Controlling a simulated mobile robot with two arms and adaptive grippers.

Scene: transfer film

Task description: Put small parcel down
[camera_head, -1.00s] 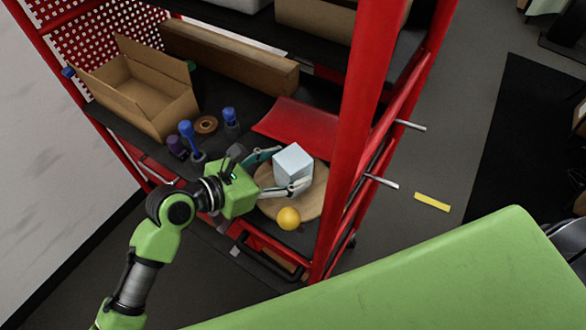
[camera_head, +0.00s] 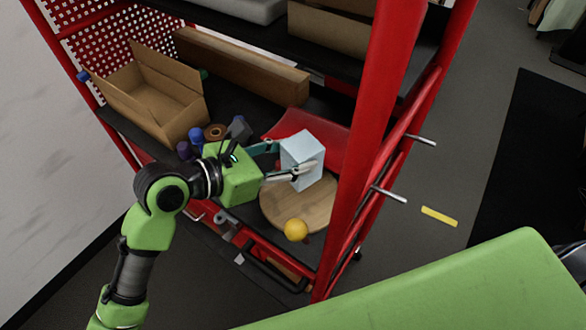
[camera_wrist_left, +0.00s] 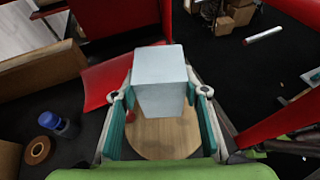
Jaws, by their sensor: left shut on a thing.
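The small parcel is a pale blue-white box (camera_head: 300,153), held in my left gripper (camera_head: 292,174). In the left wrist view the parcel (camera_wrist_left: 160,82) sits between the two teal-padded fingers (camera_wrist_left: 160,100), which are shut on its sides. The parcel appears raised above a round wooden board (camera_head: 290,208) on the rack's shelf; the board also shows below it in the left wrist view (camera_wrist_left: 165,138). The parcel's underside is hidden. My right gripper is not in view.
A yellow ball (camera_head: 296,230) is at the board's front edge. A red sloped piece (camera_head: 330,137) lies behind the parcel. An open cardboard box (camera_head: 155,103), a tape roll (camera_head: 215,132) and blue-capped items (camera_head: 196,137) stand left. A red rack post (camera_head: 372,130) rises close on the right.

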